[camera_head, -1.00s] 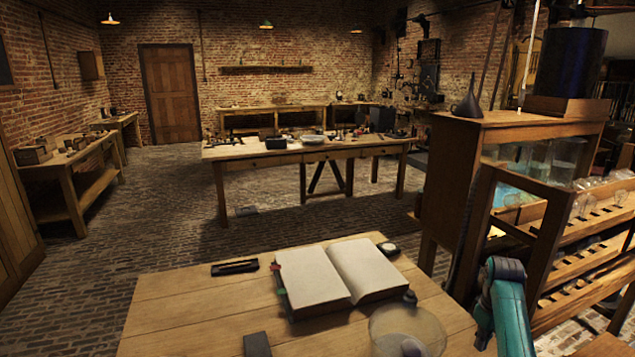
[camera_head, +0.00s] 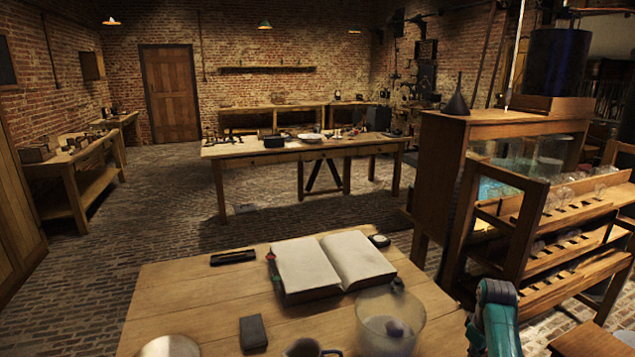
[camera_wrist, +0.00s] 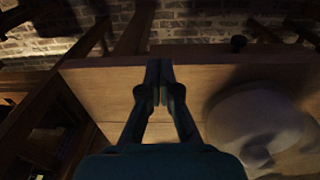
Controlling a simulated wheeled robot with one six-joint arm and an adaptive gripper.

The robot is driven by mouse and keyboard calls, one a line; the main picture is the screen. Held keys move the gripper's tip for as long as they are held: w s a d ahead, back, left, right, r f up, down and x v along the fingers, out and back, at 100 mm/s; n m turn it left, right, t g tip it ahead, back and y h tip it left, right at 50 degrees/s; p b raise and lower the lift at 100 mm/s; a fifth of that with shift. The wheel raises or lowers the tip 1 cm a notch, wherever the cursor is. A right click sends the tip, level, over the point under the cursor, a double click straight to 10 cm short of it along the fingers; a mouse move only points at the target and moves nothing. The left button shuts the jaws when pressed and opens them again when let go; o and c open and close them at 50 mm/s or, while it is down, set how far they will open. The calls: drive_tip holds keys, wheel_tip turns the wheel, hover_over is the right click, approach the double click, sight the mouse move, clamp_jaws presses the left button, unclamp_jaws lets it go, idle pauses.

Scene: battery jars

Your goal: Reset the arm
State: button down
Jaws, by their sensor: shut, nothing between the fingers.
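My gripper (camera_wrist: 159,95) shows in the wrist view with its two dark fingers together and nothing between them. It is over the edge of the near wooden table (camera_wrist: 100,90). A pale round vessel, a blurred glass jar (camera_wrist: 255,120), is to the right of the fingers and apart from them. In the head view only part of my teal arm shows at the lower right, and the gripper itself is out of that picture. The glass jar (camera_head: 390,325) stands at the right front of the near table (camera_head: 190,290).
An open book (camera_head: 330,265) lies on the near table, with a dark block (camera_head: 253,333), a dark cup (camera_head: 303,348) and a round pale object (camera_head: 168,347) in front. A wooden cabinet with a rack of glassware (camera_head: 580,220) stands at the right.

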drive_tip(key=s+a+f+t, duration=0.2)
drive_tip(key=s+a+f, duration=0.35)
drive_tip(key=f, duration=0.35)
drive_tip(key=s+a+f+t, duration=0.1)
drive_tip(key=s+a+f, duration=0.4)
drive_tip(key=f, duration=0.5)
drive_tip(key=s+a+f+m+t+h, duration=0.1)
drive_tip(key=s+a+f+t, duration=0.15)
drive_tip(key=s, duration=0.65)
drive_tip(key=s+a+f+m+t, duration=0.15)
drive_tip(key=s+a, duration=0.25)
drive_tip(key=s, duration=0.4)
drive_tip(key=s+a+r+t, duration=0.2)
drive_tip(key=s+r, duration=0.3)
drive_tip(key=s, duration=0.4)
drive_tip(key=s+a+r+t, duration=0.15)
drive_tip(key=s+r, duration=0.25)
drive_tip(key=s, duration=0.4)
drive_tip(key=s+a+r+t, duration=0.1)
drive_tip(key=s+r, duration=0.3)
drive_tip(key=r, duration=0.3)
drive_tip(key=s+a+r+m+t, duration=0.1)
drive_tip(key=s+r, duration=0.3)
drive_tip(key=r, duration=0.3)
drive_tip(key=s+a+r+t+y, duration=0.1)
drive_tip(key=s+r, duration=0.4)
drive_tip(key=r, duration=0.3)
drive_tip(key=shift+t, duration=0.35)
